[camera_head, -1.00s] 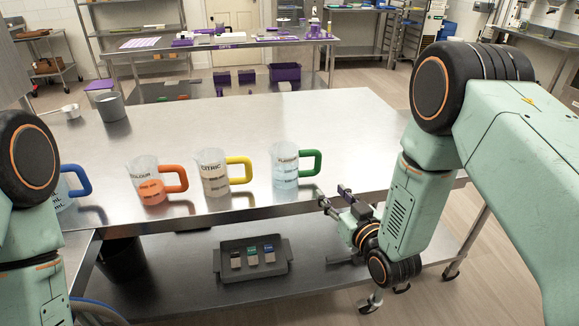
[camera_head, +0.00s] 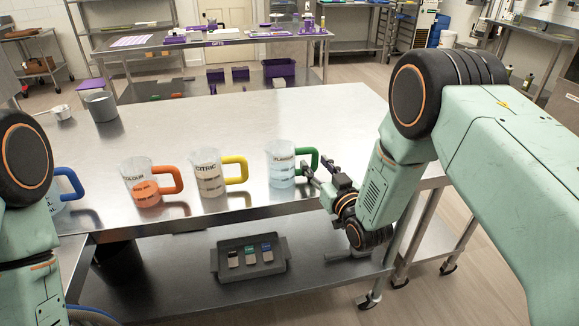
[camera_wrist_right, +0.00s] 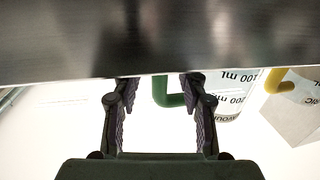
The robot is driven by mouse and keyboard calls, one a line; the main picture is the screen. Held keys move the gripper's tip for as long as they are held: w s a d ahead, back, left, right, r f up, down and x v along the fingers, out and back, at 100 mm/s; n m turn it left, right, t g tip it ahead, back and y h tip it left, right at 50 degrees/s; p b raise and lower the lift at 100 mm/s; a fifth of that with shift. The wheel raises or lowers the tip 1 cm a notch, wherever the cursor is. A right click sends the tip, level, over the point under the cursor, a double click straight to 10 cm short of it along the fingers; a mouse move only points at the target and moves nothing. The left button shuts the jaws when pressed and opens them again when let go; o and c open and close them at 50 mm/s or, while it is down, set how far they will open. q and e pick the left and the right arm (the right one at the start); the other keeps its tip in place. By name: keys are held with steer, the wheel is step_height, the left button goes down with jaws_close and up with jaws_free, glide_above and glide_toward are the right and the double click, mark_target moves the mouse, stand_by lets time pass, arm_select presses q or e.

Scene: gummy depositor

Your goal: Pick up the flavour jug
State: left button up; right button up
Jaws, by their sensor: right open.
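The flavour jug (camera_head: 281,168) is a clear measuring jug with pale blue contents and a green handle (camera_head: 313,158) facing right. It stands upright near the front edge of the steel table. My right gripper (camera_head: 316,163) is open and empty, just right of the jug, with its fingers close to the handle. In the right wrist view, the green handle (camera_wrist_right: 172,99) shows between the finger lines, nearer the right-hand finger, and the jug (camera_wrist_right: 228,100) lies to the right. I cannot tell whether a finger touches the handle. My left gripper is out of view.
The citric jug (camera_head: 208,178) with a yellow handle and the colour jug (camera_head: 141,187) with an orange handle stand to the left. A blue-handled jug (camera_head: 56,203) is partly hidden by my left arm.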

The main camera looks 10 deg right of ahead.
steer(key=shift+w+a+r, duration=0.1)
steer(key=shift+w+a, duration=0.15)
steer(key=shift+w, duration=0.45)
steer(key=shift+w+d, duration=0.15)
steer(key=shift+d, duration=0.05)
steer(key=shift+a, duration=0.2)
steer(key=c, duration=0.5)
steer(key=shift+d, duration=0.15)
jaws_close()
